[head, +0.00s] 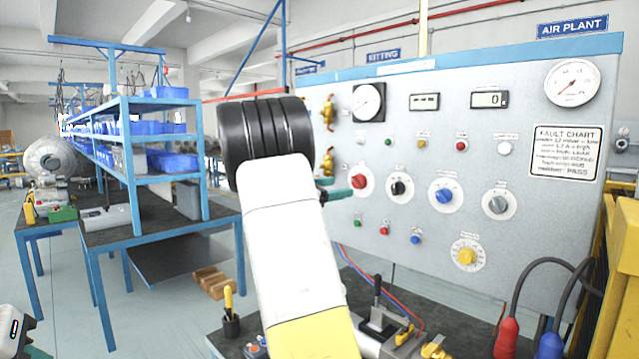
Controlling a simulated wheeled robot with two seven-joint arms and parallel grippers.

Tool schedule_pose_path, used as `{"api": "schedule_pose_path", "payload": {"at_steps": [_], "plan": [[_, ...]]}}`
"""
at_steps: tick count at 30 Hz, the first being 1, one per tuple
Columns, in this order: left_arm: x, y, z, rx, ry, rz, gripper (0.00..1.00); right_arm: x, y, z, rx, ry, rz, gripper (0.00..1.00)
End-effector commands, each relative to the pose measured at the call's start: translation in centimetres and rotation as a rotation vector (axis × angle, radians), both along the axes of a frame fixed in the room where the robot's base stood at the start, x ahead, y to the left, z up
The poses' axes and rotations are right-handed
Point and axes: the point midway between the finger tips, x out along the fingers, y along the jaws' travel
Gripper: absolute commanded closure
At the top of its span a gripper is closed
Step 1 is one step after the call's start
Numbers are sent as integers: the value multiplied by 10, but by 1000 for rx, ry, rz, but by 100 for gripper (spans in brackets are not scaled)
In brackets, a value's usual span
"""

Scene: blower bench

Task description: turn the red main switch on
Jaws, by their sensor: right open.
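The red main switch (360,182) is a red knob on a round white dial, at the left of the row of rotary knobs on the grey panel (470,130). I cannot read which position it points to. My right gripper (334,188) is open just left of the switch. Its teal fingers show past my wrist, and one tip overlaps the dial's left edge. I cannot tell whether it touches the knob. My arm and black wrist joint hide the rest of this gripper. A small part of my left arm's end shows at the lower left edge, its jaws unclear.
Black (398,188), blue (445,195) and grey (498,204) knobs stand right of the switch, with a yellow knob (467,256) lower. Small push buttons (383,230) sit below. Brass valves (328,113) are above left. Cables and red and blue plugs (507,338) are at lower right.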

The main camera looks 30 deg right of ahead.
Motion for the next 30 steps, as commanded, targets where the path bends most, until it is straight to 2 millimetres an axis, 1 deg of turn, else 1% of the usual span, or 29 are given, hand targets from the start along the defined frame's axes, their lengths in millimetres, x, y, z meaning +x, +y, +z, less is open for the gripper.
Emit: {"api": "schedule_pose_path", "payload": {"at_steps": [2,5,12,15,18,22,28,29,30], "plan": [[0,0,0,0,0,0,64,6,-1,5,-37,18,6,37],[0,0,0,0,0,0,64,10,-10,7,-49,23,7,37],[0,0,0,0,0,0,64,16,-48,6,-46,23,5,37],[0,0,0,0,0,0,64,19,-61,6,-45,22,6,37],[0,0,0,0,0,0,64,21,-70,6,-45,22,8,37],[0,0,0,0,0,0,64,22,-75,6,-44,22,9,37],[0,0,0,0,0,0,64,22,-75,6,-43,21,9,37],[0,0,0,0,0,0,64,22,-75,6,-43,21,9,39],[0,0,0,0,0,0,64,22,-75,6,-43,21,9,47]]}}
